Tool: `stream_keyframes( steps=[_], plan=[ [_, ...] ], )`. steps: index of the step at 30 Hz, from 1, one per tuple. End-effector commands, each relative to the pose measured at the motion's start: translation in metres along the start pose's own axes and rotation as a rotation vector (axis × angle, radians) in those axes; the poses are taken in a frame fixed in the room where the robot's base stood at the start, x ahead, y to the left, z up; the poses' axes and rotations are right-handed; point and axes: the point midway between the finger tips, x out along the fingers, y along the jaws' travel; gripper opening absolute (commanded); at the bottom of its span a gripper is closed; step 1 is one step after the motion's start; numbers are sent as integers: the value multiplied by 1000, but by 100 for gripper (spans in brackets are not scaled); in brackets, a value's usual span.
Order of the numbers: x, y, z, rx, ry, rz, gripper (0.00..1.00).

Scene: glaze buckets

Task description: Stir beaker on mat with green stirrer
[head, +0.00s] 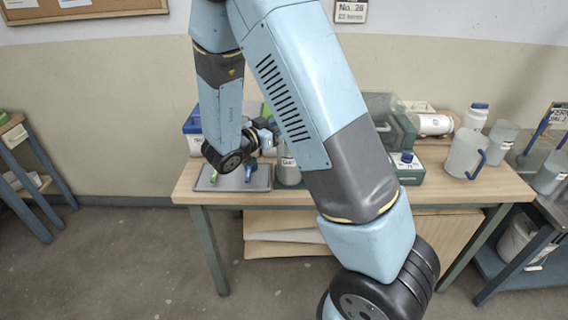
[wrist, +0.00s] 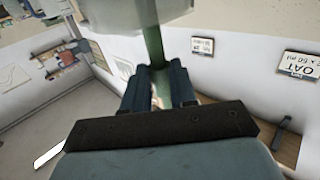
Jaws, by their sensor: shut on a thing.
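My gripper (wrist: 160,90) is shut on the green stirrer (wrist: 154,45), which stands out between the two fingers in the wrist view. A pale translucent vessel (wrist: 120,14) fills the top of that view, at the stirrer's far end; I cannot tell whether the stirrer is inside it or in front of it. In the head view my gripper (head: 268,126) is above the left part of the table, partly hidden by my arm. The grey mat (head: 262,184) lies below on the table. Small green and blue parts show over it. The beaker on the mat is not clearly visible behind my arm.
A labelled grey container (head: 287,172) stands just right of the mat. A green device (head: 408,170), a clear jug with a blue handle (head: 462,154) and a white bottle (head: 475,117) stand further right. A blue and white box (head: 192,124) is behind the mat.

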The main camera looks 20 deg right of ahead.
Motion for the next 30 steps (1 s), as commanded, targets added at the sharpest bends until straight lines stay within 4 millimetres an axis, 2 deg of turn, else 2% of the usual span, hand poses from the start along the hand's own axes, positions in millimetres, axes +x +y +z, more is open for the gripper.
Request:
stream_keyframes(
  steps=[11, 23, 30],
  plan=[
    [-1, -1, 0, 0, 0, 1, 0],
    [14, 15, -1, 0, 1, 1, 0],
    [16, 16, 0, 0, 1, 1, 0]
  ],
)
